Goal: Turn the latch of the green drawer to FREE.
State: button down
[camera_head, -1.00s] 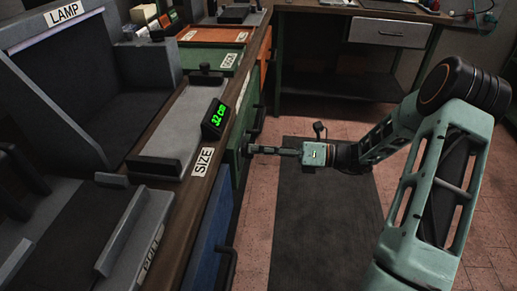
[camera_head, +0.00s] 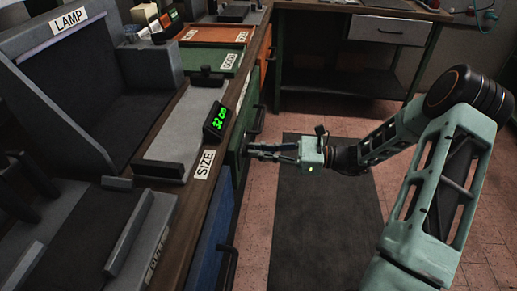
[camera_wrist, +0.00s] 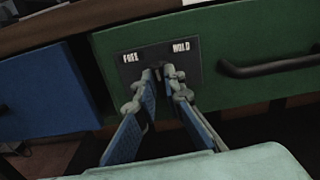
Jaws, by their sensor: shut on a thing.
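The green drawer (camera_wrist: 235,35) fills the upper part of the wrist view; its front also shows edge-on in the head view (camera_head: 236,150). On it is a dark plate (camera_wrist: 190,52) marked FREE on the left and HOLD on the right. The small dark latch (camera_wrist: 158,72) lies between the two words, mostly hidden by my fingers; its exact angle is hard to tell. My gripper (camera_wrist: 157,88) has a fingertip on either side of the latch and is shut on it. In the head view my gripper (camera_head: 251,151) reaches the drawer front from the right.
A dark bar handle (camera_wrist: 268,66) sticks out of the green drawer, right of the plate. A blue drawer (camera_wrist: 40,95) is on the left. The bench top (camera_head: 190,190) lies above the drawers, with a 32 cm display (camera_head: 217,120). The floor mat (camera_head: 320,220) is clear.

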jog(key=shift+s+f+n+b, duration=0.1)
jog(key=shift+n+b, duration=0.15)
jog(key=shift+n, duration=1.85)
jog(key=shift+s+n+b, duration=0.1)
jog(key=shift+n+b, duration=0.1)
jog(key=shift+n, duration=1.9)
jog(key=c, duration=2)
grip_release()
jog(key=d, duration=0.4)
jog(key=s+d, duration=0.1)
jog(key=d, duration=0.2)
jog(key=s+d, duration=0.1)
jog(key=d, duration=0.3)
jog(key=shift+s+d, duration=0.1)
jog(key=shift+d, duration=0.25)
